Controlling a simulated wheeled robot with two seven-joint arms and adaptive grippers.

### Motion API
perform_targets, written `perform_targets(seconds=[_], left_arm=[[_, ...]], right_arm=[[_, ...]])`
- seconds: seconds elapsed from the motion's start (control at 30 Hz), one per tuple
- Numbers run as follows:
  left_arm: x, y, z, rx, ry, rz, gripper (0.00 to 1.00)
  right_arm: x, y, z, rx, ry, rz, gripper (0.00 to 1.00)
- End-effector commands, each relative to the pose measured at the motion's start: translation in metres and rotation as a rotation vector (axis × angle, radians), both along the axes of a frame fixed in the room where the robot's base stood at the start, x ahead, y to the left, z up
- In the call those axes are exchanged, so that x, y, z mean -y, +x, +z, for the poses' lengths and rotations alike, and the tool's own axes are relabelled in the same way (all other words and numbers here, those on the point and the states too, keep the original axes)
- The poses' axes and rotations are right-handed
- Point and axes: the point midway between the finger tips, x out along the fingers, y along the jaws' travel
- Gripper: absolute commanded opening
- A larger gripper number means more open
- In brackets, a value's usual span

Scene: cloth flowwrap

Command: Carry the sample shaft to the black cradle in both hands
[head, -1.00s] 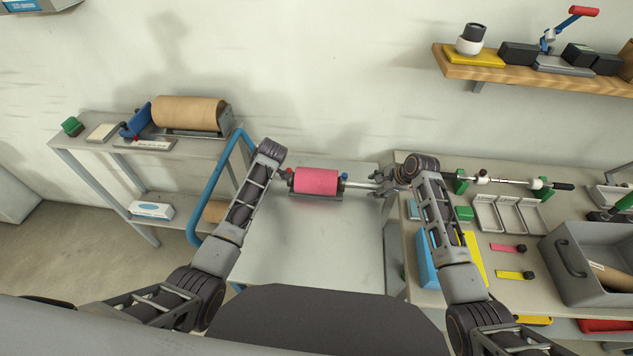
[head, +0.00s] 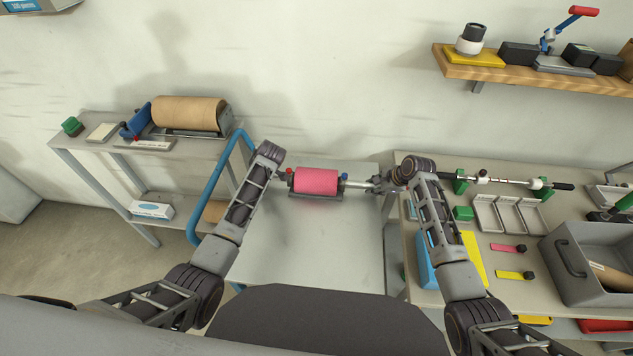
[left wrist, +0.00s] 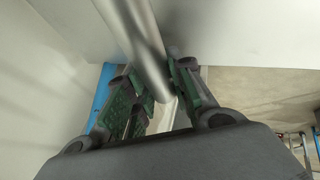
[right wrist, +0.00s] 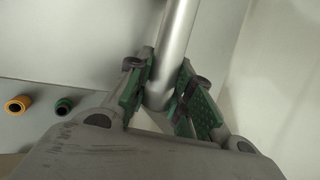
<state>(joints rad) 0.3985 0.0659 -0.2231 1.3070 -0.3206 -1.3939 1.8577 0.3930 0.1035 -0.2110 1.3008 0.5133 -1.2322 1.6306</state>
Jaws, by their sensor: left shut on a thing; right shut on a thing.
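The sample shaft is a silver bar carrying a pink roll (head: 317,181), seen level at the middle of the head view. My right gripper (right wrist: 168,75) is shut on the shaft (right wrist: 176,40) at its right end. My left gripper (left wrist: 158,80) is shut on the shaft's left end, also seen in the left wrist view (left wrist: 140,35). In the head view my left fingers are hidden behind the wrist. A dark cradle (head: 316,198) with red and blue knobs at its ends shows just below the roll. I cannot tell whether the shaft touches it.
A pale table surface (head: 305,250) lies clear in front. A blue tubular rail (head: 224,180) stands at left, beside a shelf with a brown roll (head: 190,113). The right bench holds another shaft on green stands (head: 461,184), trays (head: 506,214) and a grey bin (head: 590,265).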

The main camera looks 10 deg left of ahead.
Motion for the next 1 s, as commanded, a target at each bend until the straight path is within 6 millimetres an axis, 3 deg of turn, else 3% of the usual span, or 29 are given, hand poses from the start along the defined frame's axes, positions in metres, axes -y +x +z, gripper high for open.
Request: perform_targets(seconds=[1.0], left_arm=[[0.0004,0.0012,0.0074,0.004,0.000,-0.001,0.00]], right_arm=[[-0.0002,0.0012,0.0075,0.004,0.001,0.000,0.00]])
